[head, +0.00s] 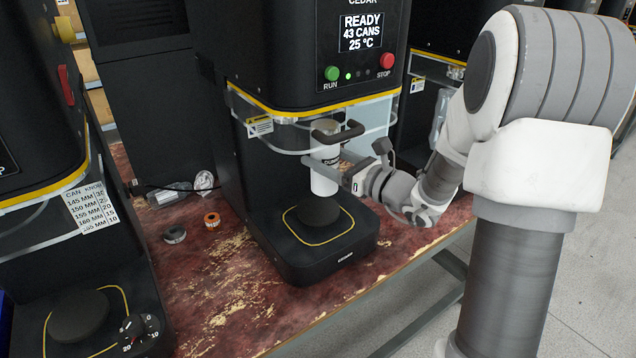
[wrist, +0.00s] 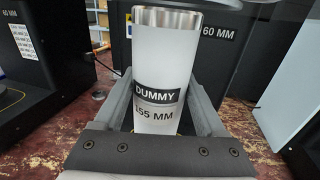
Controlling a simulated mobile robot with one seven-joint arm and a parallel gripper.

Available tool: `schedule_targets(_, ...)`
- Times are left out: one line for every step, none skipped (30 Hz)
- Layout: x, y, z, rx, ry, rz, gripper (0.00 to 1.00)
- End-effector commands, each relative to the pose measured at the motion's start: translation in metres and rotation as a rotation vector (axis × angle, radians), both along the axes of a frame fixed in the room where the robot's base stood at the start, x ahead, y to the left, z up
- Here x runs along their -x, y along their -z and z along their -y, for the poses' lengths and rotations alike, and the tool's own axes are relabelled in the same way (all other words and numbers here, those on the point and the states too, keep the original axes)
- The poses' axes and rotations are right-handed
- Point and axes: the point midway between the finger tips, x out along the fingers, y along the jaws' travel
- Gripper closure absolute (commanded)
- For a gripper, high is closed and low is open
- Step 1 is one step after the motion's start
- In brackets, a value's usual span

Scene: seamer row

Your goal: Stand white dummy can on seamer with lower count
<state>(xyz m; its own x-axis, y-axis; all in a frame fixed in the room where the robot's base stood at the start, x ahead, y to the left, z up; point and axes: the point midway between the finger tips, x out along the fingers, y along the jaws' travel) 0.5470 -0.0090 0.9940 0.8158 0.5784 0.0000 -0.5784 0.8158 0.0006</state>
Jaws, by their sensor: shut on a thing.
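The white dummy can (head: 324,181) is upright in my gripper (head: 333,163). The wrist view shows the can (wrist: 165,65) with an open metal rim and a label reading DUMMY, 155 MM, between both fingers (wrist: 163,105). In the head view the can is over the round black plate (head: 319,212) of the CEDAR seamer (head: 310,45); its base appears slightly above the plate, though the exact gap is unclear. That seamer's display (head: 360,31) reads READY, 43 CANS, 25 °C. Another seamer (head: 40,100) stands at left, its display out of view.
A clear guard (head: 290,122) surrounds the CEDAR seamer's working space. The left seamer has an empty plate (head: 78,316), a knob (head: 139,331) and a CAN/KNOB card (head: 91,208).

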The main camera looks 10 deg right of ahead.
Motion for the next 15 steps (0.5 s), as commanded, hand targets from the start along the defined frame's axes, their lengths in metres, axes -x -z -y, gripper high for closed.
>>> schedule_targets(-0.01,0.001,-0.005,0.0,-0.005,0.003,0.95)
schedule_targets(-0.015,0.001,-0.007,0.0,-0.003,0.001,0.95)
schedule_targets(-0.022,0.0,-0.01,-0.001,-0.002,0.003,0.95)
schedule_targets(-0.022,0.008,-0.009,-0.002,0.0,-0.003,0.95)
schedule_targets(-0.021,0.015,-0.008,-0.002,0.0,-0.003,0.95)
schedule_targets(-0.02,0.02,-0.008,-0.002,0.0,-0.003,0.95)
schedule_targets(-0.02,0.023,-0.008,-0.002,0.001,-0.003,0.95)
schedule_targets(-0.02,0.026,-0.008,-0.001,0.0,-0.002,0.95)
schedule_targets(-0.02,0.029,-0.008,0.0,0.0,-0.001,0.95)
schedule_targets(-0.02,0.03,-0.008,0.0,0.0,0.0,0.95)
schedule_targets(-0.02,0.031,-0.008,0.0,0.0,0.0,0.95)
schedule_targets(-0.02,0.032,-0.008,-0.001,0.0,0.001,0.95)
schedule_targets(-0.02,0.034,-0.008,-0.001,0.0,0.001,0.95)
schedule_targets(-0.02,0.037,-0.008,-0.001,-0.001,0.0,0.95)
schedule_targets(-0.02,0.042,-0.008,-0.002,-0.001,-0.001,0.95)
